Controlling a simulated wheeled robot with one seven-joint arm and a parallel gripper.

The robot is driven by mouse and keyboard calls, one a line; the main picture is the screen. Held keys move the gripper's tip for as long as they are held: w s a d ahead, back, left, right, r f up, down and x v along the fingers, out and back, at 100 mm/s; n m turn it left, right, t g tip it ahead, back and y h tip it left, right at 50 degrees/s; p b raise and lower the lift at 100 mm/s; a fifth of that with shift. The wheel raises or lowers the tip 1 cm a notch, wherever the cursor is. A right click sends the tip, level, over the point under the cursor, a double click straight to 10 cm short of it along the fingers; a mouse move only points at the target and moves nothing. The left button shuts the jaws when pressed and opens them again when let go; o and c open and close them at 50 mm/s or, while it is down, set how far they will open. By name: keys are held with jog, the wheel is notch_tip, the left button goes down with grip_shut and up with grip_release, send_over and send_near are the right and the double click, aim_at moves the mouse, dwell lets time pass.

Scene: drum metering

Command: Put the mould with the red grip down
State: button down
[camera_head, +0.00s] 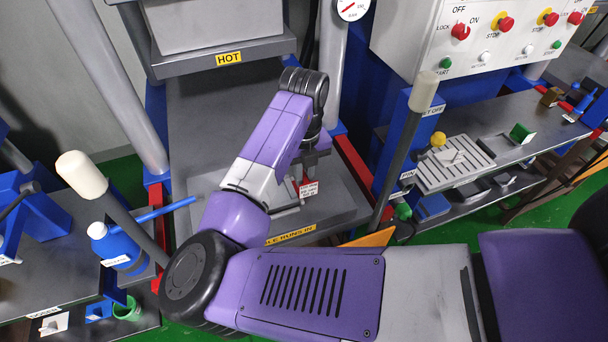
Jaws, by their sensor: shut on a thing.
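My gripper (313,158) is over the lower plate of the press and is shut on the red grip (305,181). A white tag with small print hangs at the grip. The mould with the red grip is grey and mostly hidden behind my arm; I cannot tell whether it touches the surface under it. The press's lower surface (212,115) is a wide grey plate, with a yellow strip at its front edge.
The upper press block with the yellow HOT label (229,58) hangs above. Grey columns stand on both sides. A blue bottle (118,250) is on the left bench. A slotted grey plate (455,165) and a control panel (490,35) with red buttons are at right.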

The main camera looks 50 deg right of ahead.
jog(key=shift+f, duration=0.1)
jog(key=c, duration=1.5)
grip_release()
jog(key=shift+o, duration=0.2)
